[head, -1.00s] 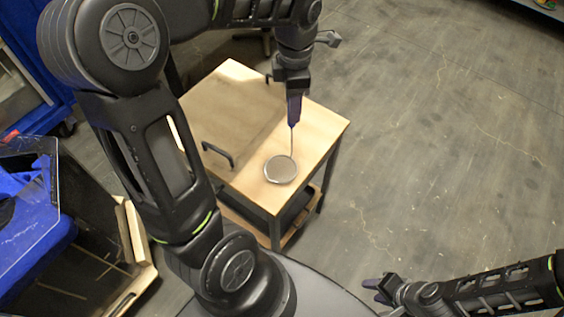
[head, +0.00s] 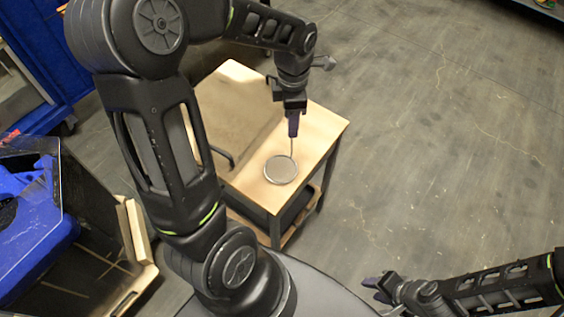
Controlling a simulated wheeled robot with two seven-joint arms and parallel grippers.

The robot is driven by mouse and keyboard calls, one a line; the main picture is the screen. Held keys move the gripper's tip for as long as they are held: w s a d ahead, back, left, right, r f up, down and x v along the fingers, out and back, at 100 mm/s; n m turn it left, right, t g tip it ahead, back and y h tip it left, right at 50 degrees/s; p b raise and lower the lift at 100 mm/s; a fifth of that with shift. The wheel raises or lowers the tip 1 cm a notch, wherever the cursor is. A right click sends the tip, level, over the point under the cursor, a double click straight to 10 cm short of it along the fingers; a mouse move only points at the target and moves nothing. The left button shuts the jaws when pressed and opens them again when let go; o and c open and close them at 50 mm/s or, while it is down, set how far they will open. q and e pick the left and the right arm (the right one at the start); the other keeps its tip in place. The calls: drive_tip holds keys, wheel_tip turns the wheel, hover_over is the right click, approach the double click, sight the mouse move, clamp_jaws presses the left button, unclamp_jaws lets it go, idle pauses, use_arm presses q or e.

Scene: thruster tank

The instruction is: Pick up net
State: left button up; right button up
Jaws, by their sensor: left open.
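The net (head: 280,170) is a round grey mesh disc with a rim, at the front right of a small wooden-topped table (head: 318,128). A thin rod rises from it towards my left gripper. My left gripper (head: 293,130) points down over the disc, purple fingers low on the rod line. It is open; from this angle I cannot see whether the rod stands between the fingers. The upper end of the rod is hidden by the fingers. My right gripper (head: 377,288) is at the bottom right, far from the net, its purple fingertips apart.
A brownish panel (head: 235,100) covers the table's left part, with a black handle (head: 222,155) near its front. A blue object (head: 35,220) sits in a clear-sided box at the left. A blue cabinet (head: 60,45) stands behind. The floor at the right is clear.

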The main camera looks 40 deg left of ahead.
use_arm(q)
drive_tip(key=shift+c, duration=0.5)
clamp_jaws()
idle(1.1)
